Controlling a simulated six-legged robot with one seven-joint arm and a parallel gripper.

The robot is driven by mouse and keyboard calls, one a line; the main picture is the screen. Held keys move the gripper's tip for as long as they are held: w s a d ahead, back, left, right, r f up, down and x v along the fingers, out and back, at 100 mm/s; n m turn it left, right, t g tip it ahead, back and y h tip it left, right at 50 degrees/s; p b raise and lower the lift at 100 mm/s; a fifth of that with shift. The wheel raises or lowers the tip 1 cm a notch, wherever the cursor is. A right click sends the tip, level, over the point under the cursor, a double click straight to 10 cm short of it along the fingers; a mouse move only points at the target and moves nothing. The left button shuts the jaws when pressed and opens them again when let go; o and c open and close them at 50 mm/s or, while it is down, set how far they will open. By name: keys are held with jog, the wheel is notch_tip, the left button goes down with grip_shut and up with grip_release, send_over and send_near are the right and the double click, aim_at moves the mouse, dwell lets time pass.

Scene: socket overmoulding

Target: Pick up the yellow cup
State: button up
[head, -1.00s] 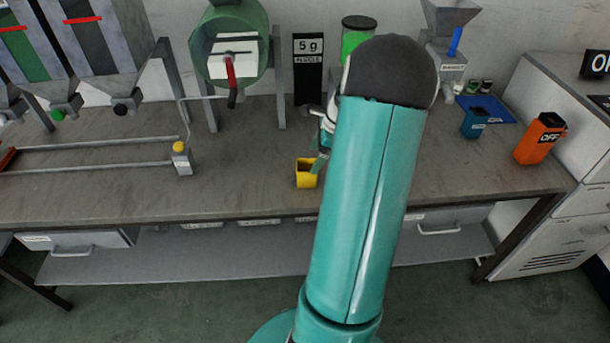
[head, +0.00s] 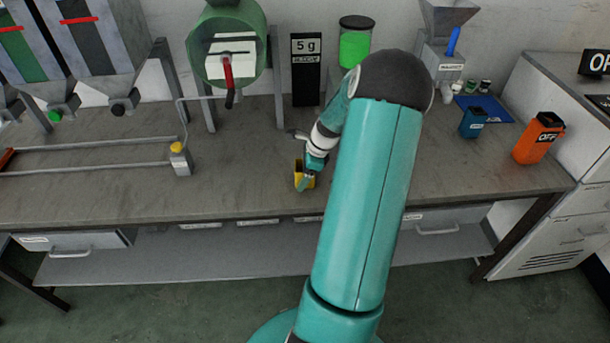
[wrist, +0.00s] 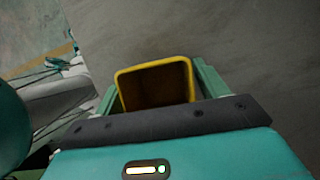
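The yellow cup (head: 299,181) stands on the grey workbench near its front edge in the head view, partly hidden by my gripper. In the wrist view the yellow cup (wrist: 155,68) shows its open square rim, dark inside, between two green fingers. My gripper (head: 309,180) reaches down at the cup. In the wrist view my gripper (wrist: 157,85) has one finger on each side of the cup, spread about the cup's width. Whether the fingers touch the cup's walls cannot be made out.
The workbench (head: 240,180) is clear around the cup. A green drum (head: 228,50), a 5 g sign (head: 306,70) and a green-filled container (head: 355,45) stand behind. A blue container (head: 473,122) and an orange one (head: 538,138) are at the right. Metal rails (head: 90,145) lie left.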

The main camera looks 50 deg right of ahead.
jog(key=c, duration=0.8)
jog(key=shift+o, duration=0.2)
jog(key=shift+r, duration=0.1)
jog(key=shift+r, duration=0.5)
jog(key=r, duration=0.2)
jog(key=shift+s+r, duration=0.3)
jog(key=shift+r, duration=0.05)
jog(key=s+a+r, duration=0.2)
jog(key=s+r, duration=0.7)
jog(key=s, duration=0.4)
jog(key=shift+a, duration=0.35)
jog(key=shift+s, duration=0.15)
